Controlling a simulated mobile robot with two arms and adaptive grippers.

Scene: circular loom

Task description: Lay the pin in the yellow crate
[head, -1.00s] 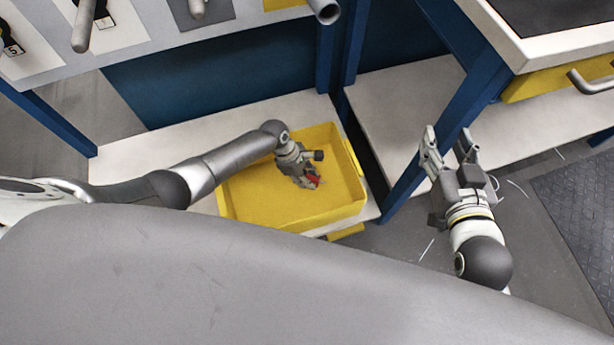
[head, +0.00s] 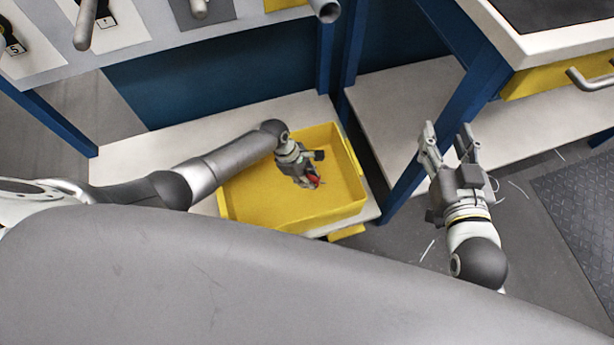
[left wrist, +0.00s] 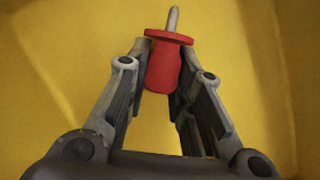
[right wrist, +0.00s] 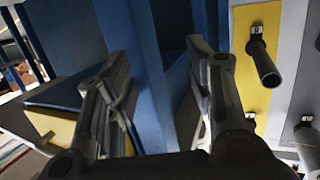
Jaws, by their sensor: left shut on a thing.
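The yellow crate (head: 240,208) stands on a low white shelf in the head view. My left gripper (head: 312,182) is down inside the crate's outline, toward its right side. In the left wrist view my left gripper (left wrist: 163,85) is shut on the pin (left wrist: 165,64), which has a red body with a flange and a grey metal tip. The crate's yellow surface (left wrist: 245,60) fills the background there. I cannot tell whether the pin touches the crate floor. My right gripper (head: 448,148) is open and empty, right of the crate; its spread fingers also show in the right wrist view (right wrist: 165,85).
The low white shelf (head: 140,160) holds the crate. A blue table leg (head: 420,150) stands between the crate and my right gripper. A panel with grey pegs (head: 85,22) is at the upper left. A white-topped bench (head: 560,45) is at the upper right.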

